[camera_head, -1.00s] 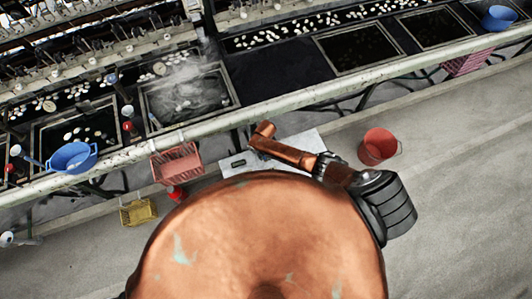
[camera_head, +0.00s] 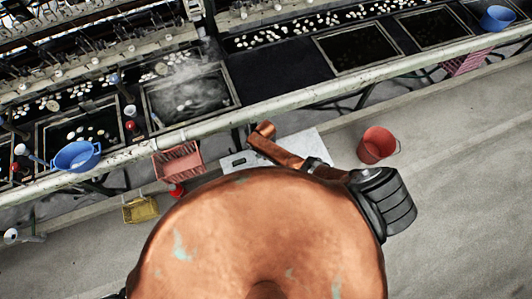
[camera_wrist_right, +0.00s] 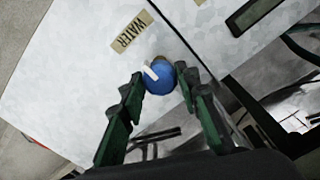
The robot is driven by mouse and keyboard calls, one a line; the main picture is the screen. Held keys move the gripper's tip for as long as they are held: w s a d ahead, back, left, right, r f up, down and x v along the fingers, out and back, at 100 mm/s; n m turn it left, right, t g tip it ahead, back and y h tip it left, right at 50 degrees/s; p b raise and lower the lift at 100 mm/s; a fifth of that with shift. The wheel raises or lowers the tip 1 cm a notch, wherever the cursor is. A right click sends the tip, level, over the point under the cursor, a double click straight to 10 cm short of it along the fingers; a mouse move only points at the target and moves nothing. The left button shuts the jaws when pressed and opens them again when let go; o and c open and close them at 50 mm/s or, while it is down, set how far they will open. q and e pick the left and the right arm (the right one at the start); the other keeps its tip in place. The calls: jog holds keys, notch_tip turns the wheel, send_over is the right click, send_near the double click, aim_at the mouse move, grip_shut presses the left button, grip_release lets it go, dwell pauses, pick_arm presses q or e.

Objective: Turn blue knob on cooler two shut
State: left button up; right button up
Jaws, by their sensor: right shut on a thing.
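In the right wrist view, a round blue knob (camera_wrist_right: 158,82) with a white pointer mark sits on a pale metal panel (camera_wrist_right: 75,75), beside a tan label reading WATER (camera_wrist_right: 131,33). My right gripper (camera_wrist_right: 163,79) is shut on the knob, with one dark green finger on each side of it. In the head view, a pale panel (camera_head: 311,142) shows partly behind my copper arm; the knob and my right gripper cannot be made out there. My left gripper is not in view.
A long pale rail (camera_head: 300,97) runs along the basins. A steaming basin (camera_head: 188,97) stands behind it. A pink crate (camera_head: 178,161), a blue tub (camera_head: 76,156), a yellow crate (camera_head: 140,209) and a red bucket (camera_head: 376,145) are nearby. Open floor lies at right.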

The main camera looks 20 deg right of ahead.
dwell(0.3)
jog(key=o, duration=1.1)
jog(key=shift+o, duration=0.2)
notch_tip(320, 180, up, 12)
dwell(0.4)
